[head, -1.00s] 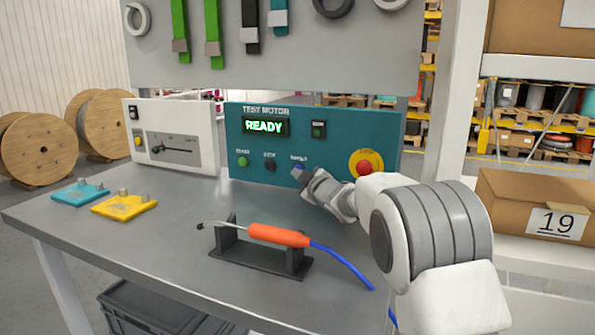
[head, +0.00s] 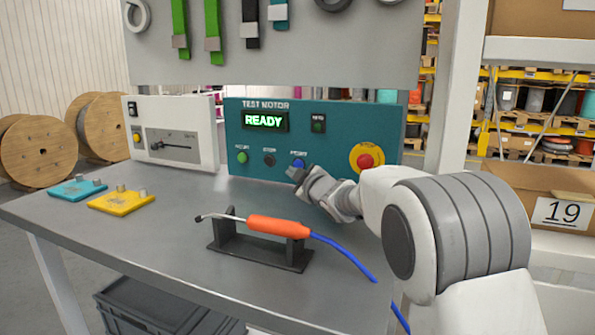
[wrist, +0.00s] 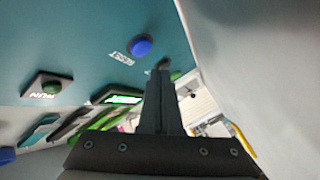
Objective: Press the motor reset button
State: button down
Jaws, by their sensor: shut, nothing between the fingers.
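The teal test motor panel (head: 335,136) stands at the back of the bench, and its display (head: 265,121) reads READY in green. The blue reset button (head: 298,163) is on its lower row, right of a green button (head: 241,157) and a black button (head: 269,159). My gripper (head: 293,174) is shut and empty, with its tip just below and in front of the blue button. In the wrist view the blue button (wrist: 141,46) shows whole, and my shut fingers (wrist: 163,68) lie beside it, apart from it in the picture. Whether they touch the panel is unclear.
A red emergency stop on yellow (head: 365,160) sits right of the button, near my wrist. An orange-handled tool (head: 278,226) rests on a black stand in front. A white meter box (head: 171,135) and teal and yellow blocks (head: 121,201) are at left.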

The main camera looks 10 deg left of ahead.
jog(key=shift+s+a+b, duration=0.15)
jog(key=shift+s+b, duration=0.4)
jog(key=shift+s, duration=0.3)
jog(key=shift+s+a+b, duration=0.1)
jog(key=shift+s+b, duration=0.45)
jog(key=shift+s, duration=0.25)
